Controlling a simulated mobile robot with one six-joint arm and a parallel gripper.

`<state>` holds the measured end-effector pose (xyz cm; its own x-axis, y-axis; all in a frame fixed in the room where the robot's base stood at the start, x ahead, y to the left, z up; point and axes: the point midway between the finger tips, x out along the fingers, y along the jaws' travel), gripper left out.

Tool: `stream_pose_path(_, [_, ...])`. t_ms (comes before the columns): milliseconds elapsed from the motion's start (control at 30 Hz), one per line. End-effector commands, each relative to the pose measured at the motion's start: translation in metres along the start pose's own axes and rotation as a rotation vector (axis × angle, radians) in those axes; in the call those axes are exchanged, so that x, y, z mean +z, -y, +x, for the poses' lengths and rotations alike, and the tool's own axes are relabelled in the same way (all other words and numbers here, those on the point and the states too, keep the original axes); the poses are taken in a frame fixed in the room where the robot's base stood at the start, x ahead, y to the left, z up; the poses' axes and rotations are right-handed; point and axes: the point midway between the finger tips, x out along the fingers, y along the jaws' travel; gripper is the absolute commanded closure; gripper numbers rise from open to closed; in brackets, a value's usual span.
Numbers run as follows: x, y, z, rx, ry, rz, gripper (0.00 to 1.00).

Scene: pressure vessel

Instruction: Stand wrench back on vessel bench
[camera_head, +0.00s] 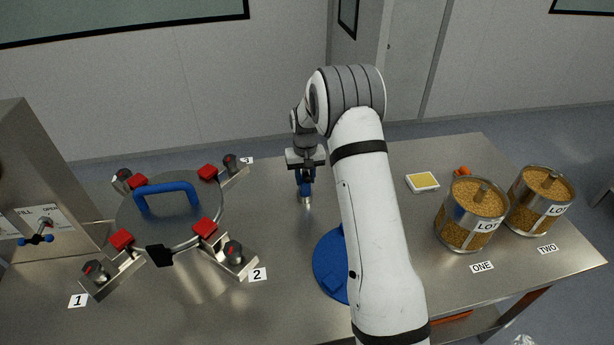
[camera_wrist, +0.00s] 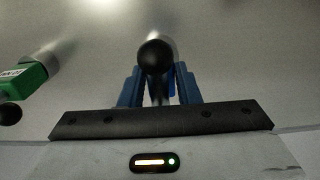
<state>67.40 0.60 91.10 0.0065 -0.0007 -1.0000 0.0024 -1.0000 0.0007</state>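The wrench shows in the wrist view as a dark round knob (camera_wrist: 154,56) with a shiny metal part behind it, between my blue fingers. In the head view a short silver tip (camera_head: 307,206) shows below the fingers, pointing down; the rest is hidden by my gripper. My gripper (camera_head: 305,190) points down over the bench (camera_head: 275,215), right of the vessel lid, and appears closed around the wrench. Whether the tip touches the bench top, I cannot tell. The vessel (camera_head: 170,212) has a round metal lid with a blue handle (camera_head: 167,190).
Red-marked clamps surround the lid, with label 2 (camera_head: 257,274) nearby. A blue round piece (camera_head: 329,263) lies partly behind my arm. Two grain-filled cans (camera_head: 470,215) (camera_head: 538,202) and a white-yellow tray (camera_head: 422,182) stand at right. A green labelled part (camera_wrist: 22,79) shows left in the wrist view.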

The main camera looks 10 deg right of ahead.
Motion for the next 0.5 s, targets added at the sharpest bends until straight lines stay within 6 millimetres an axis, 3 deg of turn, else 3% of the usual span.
stream_pose_path(233, [0.0001,-0.0004,0.0000,0.000,0.000,0.001,0.50])
stream_pose_path(500, [0.0001,-0.0008,-0.0018,0.000,0.000,0.001,0.49])
